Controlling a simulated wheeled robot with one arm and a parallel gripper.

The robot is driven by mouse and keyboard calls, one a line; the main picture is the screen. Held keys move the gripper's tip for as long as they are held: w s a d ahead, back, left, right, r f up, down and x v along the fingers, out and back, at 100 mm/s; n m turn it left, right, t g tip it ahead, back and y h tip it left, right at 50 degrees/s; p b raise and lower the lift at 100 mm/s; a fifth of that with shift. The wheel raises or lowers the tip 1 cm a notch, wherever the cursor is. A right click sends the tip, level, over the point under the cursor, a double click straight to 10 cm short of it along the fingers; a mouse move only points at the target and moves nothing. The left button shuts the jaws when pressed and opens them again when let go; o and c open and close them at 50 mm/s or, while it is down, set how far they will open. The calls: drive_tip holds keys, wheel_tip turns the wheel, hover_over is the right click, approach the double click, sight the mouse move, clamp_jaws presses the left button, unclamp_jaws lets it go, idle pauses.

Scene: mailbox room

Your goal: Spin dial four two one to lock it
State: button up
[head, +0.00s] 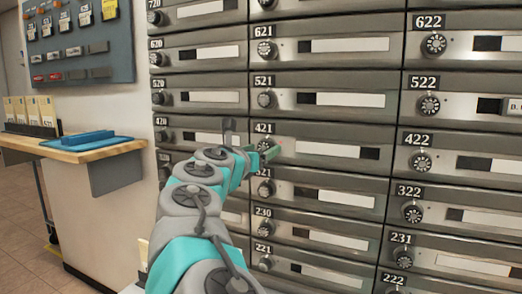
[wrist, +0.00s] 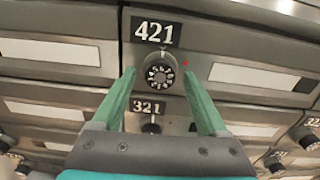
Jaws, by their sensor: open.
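The dial under the 421 plate (wrist: 159,34) is a round black knob with white marks, and the dial (wrist: 159,75) sits between my fingers in the wrist view. A small red mark (wrist: 186,64) shows just right of it. My gripper (wrist: 158,85) is open, with one green finger on each side of the dial; I cannot tell whether either finger touches it. In the head view my gripper (head: 266,150) is at the 421 box (head: 330,148), and my gripper and arm hide most of that dial. The 321 dial (wrist: 151,128) shows below, between the fingers.
Rows of grey mailboxes with similar dials surround it, such as 521 (head: 266,99) above and 422 (head: 420,162) to the right. A wooden shelf (head: 90,151) with a blue tray (head: 88,140) juts from the wall at left. A board with labels (head: 78,45) hangs above it.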

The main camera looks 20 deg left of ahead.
clamp_jaws()
idle(0.6)
